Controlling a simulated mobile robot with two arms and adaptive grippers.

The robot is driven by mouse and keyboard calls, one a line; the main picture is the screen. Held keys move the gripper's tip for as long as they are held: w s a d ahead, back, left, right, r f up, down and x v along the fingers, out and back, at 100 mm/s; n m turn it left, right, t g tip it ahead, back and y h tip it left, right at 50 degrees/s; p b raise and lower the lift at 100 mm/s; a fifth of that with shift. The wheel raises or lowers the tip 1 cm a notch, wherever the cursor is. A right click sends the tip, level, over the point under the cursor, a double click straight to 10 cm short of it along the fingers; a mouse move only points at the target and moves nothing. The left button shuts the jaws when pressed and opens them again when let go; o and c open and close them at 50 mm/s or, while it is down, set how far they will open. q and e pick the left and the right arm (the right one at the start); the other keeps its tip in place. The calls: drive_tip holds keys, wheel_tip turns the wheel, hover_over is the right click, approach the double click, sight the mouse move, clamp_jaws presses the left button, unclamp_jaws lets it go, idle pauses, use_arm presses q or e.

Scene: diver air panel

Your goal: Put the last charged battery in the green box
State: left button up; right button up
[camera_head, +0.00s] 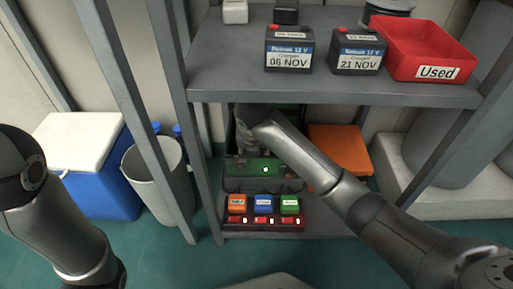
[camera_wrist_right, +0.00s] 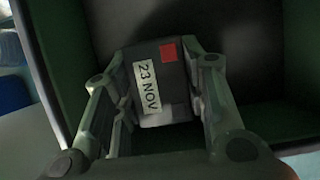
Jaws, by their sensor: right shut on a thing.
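The battery (camera_wrist_right: 158,82) is dark, with a white "23 NOV" label and a red patch. My right gripper (camera_wrist_right: 155,110) is shut on it, with a finger on each side. In the wrist view they are over the open green box (camera_wrist_right: 45,75), within its walls as seen; I cannot tell whether the battery touches the bottom. In the head view the green box (camera_head: 245,168) stands on the lower shelf, and my right forearm and wrist hide much of its opening and the battery. My left arm shows at the left edge, its gripper out of frame.
Two batteries marked "06 NOV" (camera_head: 289,50) and "21 NOV" (camera_head: 357,52) stand on the upper shelf (camera_head: 300,90) beside a red "Used" tray (camera_head: 425,73). A charger (camera_head: 232,222) with orange, blue and green blocks is in front. An orange case (camera_head: 340,147) lies right of the box.

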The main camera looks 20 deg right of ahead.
drive_tip(key=o, duration=1)
drive_tip(key=shift+f, duration=0.15)
drive_tip(key=shift+o, duration=1.4)
drive_tip(key=shift+r, duration=0.35)
drive_tip(key=p+v, duration=0.5)
drive_tip(key=v, duration=0.1)
drive_tip(key=shift+s+r+p, duration=0.1)
drive_tip(key=shift+r+p, duration=0.05)
drive_tip(key=shift+p, duration=0.15)
drive_tip(key=shift+s+a+r, duration=0.1)
drive_tip(key=shift+s+r, duration=0.15)
drive_tip(key=shift+r, duration=0.1)
